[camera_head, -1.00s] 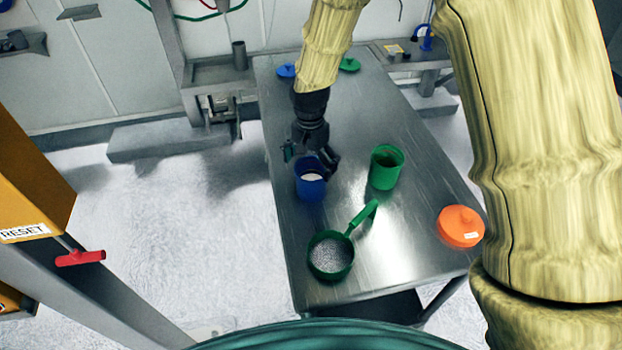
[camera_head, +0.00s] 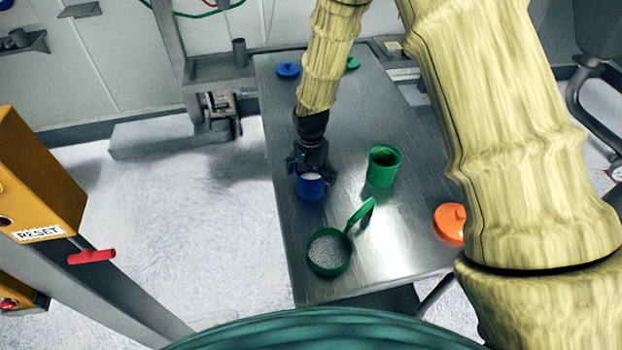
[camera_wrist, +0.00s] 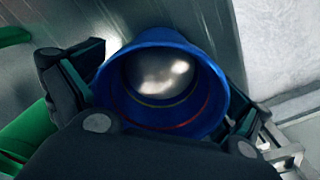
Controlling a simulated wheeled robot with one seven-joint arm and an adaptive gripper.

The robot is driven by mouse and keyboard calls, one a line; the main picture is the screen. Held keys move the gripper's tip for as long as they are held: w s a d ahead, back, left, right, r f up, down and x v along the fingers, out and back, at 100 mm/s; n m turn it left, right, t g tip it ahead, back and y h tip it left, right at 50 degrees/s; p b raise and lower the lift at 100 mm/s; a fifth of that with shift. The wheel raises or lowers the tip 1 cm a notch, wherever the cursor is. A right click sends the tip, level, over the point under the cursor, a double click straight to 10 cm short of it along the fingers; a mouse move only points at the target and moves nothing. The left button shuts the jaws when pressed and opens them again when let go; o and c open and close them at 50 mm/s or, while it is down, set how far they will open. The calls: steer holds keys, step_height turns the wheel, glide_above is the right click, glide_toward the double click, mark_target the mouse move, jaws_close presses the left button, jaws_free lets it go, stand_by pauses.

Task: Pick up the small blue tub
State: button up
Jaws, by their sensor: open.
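My gripper (camera_head: 311,170) is over the tub in the head view. In the wrist view my gripper (camera_wrist: 160,90) is open, with one finger on each side of the tub. I cannot tell whether either finger touches its wall.
A green tub (camera_head: 382,168) stands right of the blue tub. A green-handled sieve (camera_head: 329,252) lies in front. An orange lid (camera_head: 449,223) is at the right edge, and a blue lid (camera_head: 288,70) at the back. The bare metal table (camera_head: 285,120) is clear behind.

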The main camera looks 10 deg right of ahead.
steer(key=c, duration=1.1)
steer(key=shift+r, duration=0.1)
